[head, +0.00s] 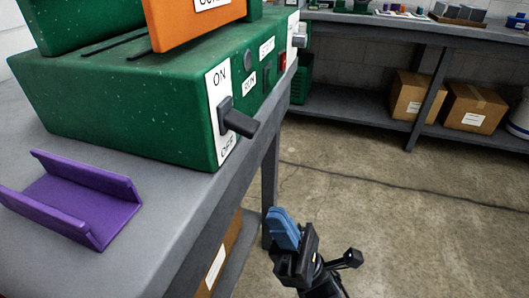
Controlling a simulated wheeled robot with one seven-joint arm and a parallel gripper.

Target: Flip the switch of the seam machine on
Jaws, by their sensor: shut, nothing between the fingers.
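The seam machine (130,112) is a green box on the grey bench at the left in the head view. Its white switch plate (220,110) reads ON at the top and OFF at the bottom. The dark switch lever (238,121) sticks out from the plate, pointing right and slightly down, with its tip nearer the OFF end. My gripper (280,222) has blue fingers that are shut and empty. It is below and to the right of the lever in the picture, beside the bench edge, apart from the switch.
A purple channel piece (82,195) lies on the bench in front of the machine. The front panel also carries a RUN label (249,84) and a red button (282,63). Cardboard boxes (418,96) stand on a shelf at the back right. Open floor lies right of the bench.

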